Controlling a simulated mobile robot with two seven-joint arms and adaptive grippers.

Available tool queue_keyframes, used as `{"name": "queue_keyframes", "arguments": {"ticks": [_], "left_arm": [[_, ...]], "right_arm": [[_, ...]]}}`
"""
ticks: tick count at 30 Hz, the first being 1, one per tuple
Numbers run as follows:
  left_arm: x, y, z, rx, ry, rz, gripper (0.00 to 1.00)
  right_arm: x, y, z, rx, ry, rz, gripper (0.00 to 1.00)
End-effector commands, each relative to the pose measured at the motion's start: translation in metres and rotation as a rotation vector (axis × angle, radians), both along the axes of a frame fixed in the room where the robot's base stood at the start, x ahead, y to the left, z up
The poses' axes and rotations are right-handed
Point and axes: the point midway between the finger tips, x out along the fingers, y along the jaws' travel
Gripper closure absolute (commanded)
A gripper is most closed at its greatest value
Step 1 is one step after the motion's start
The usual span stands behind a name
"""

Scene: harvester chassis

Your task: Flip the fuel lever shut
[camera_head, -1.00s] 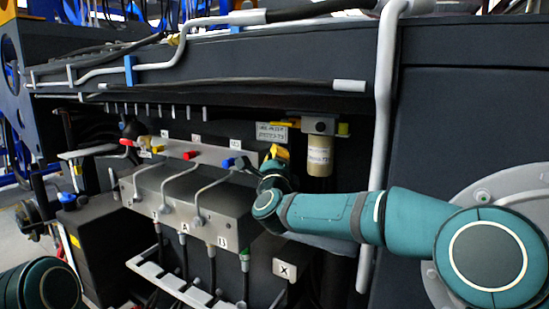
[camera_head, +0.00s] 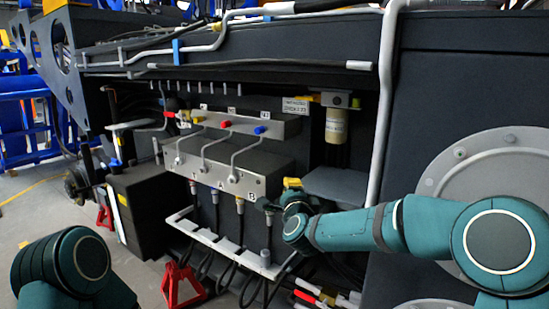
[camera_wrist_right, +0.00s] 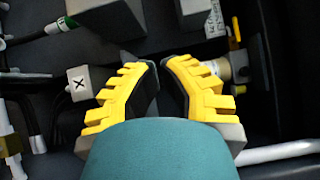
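A valve block (camera_head: 255,165) with bent metal levers sits in the chassis recess. I cannot tell which one is the fuel lever. My right gripper (camera_head: 287,194) is right of and below the block's right end, apart from the knobs. In the right wrist view its yellow fingers (camera_wrist_right: 160,64) are almost together at the tips, with nothing visible held. My left gripper is out of view; only my left arm shows.
A filter with a pale bowl (camera_head: 336,126) hangs right of the levers. A vertical grey pipe (camera_head: 382,110) and a round plate (camera_head: 480,165) are further right. Hoses and a white rail (camera_head: 205,237) lie below the block. A red stand (camera_head: 181,284) is on the floor.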

Motion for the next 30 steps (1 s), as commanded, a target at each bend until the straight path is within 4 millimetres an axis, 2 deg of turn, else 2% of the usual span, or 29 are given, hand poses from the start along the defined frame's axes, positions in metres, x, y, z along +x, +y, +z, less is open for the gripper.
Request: {"name": "queue_keyframes", "arguments": {"ticks": [1, 3, 5, 6, 8, 9, 11, 15, 19, 21, 24, 27, 30], "left_arm": [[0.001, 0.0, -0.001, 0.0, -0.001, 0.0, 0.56], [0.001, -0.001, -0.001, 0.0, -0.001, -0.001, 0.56], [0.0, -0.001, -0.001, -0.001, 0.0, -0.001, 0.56], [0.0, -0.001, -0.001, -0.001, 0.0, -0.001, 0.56], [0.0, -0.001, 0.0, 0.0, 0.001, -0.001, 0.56], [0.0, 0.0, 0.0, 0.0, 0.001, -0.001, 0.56], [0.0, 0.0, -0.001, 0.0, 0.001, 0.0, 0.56], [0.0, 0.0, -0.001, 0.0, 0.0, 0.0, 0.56], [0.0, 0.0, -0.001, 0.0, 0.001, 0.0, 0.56], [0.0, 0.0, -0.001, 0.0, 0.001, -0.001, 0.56], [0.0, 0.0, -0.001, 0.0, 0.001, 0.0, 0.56], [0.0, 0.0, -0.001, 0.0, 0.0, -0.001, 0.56], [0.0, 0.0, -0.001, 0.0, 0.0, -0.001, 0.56]], "right_arm": [[-0.006, -0.002, -0.042, -0.088, 0.072, 0.029, 1.0], [-0.018, -0.002, -0.089, -0.206, 0.155, 0.079, 1.0], [-0.032, -0.003, -0.128, -0.302, 0.223, 0.127, 1.0], [-0.043, -0.004, -0.154, -0.364, 0.27, 0.164, 1.0], [-0.062, -0.007, -0.191, -0.453, 0.338, 0.222, 1.0], [-0.076, -0.01, -0.215, -0.509, 0.382, 0.262, 1.0], [-0.099, -0.013, -0.249, -0.59, 0.447, 0.331, 1.0], [-0.164, -0.025, -0.321, -0.756, 0.592, 0.508, 1.0], [-0.235, -0.037, -0.373, -0.879, 0.711, 0.703, 1.0], [-0.274, -0.043, -0.393, -0.928, 0.764, 0.81, 1.0], [-0.322, -0.05, -0.413, -0.976, 0.818, 0.944, 1.0], [-0.356, -0.055, -0.423, -1.003, 0.851, 1.044, 1.0], [-0.375, -0.057, -0.427, -1.014, 0.866, 1.103, 1.0]]}}
